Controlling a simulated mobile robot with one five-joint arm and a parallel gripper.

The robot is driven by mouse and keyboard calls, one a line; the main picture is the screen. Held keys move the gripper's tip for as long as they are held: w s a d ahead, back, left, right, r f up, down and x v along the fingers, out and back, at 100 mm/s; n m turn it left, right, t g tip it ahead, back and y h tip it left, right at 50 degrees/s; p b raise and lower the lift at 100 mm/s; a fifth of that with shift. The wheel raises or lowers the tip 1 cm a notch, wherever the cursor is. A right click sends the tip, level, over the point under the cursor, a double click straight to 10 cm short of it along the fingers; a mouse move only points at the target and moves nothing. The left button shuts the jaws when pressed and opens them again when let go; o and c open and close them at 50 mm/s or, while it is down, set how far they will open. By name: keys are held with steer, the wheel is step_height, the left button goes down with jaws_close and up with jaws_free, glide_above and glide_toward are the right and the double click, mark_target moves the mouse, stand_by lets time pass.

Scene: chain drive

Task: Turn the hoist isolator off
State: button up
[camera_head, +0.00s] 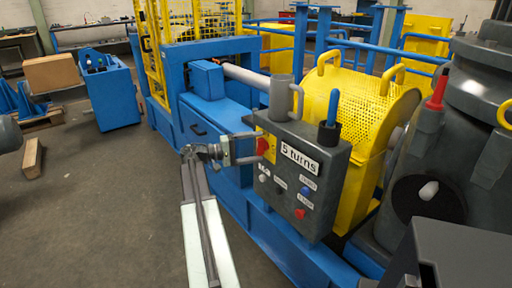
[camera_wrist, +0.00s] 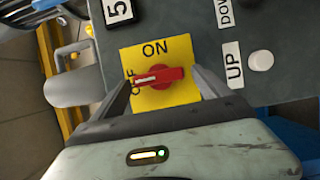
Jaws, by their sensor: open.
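The hoist isolator is a red rotary knob (camera_wrist: 172,74) with a white pointer line, on a yellow plate (camera_wrist: 160,98) marked ON and OFF. In the wrist view, its handle lies level and the white line points left, at the partly covered OFF label. ON is above the knob. The knob also shows on the grey control box (camera_head: 290,215) in the head view (camera_head: 262,146). My gripper (camera_wrist: 163,82) is open, its fingers on either side of the knob with gaps visible. It also shows left of the box in the head view (camera_head: 254,147).
A white UP button (camera_wrist: 261,60) sits right of the plate in the wrist view. A yellow perforated guard (camera_head: 365,105) stands behind.

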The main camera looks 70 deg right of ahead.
steer(key=v, duration=0.7)
steer(key=shift+w+a, duration=0.2)
steer(key=shift+w, duration=0.15)
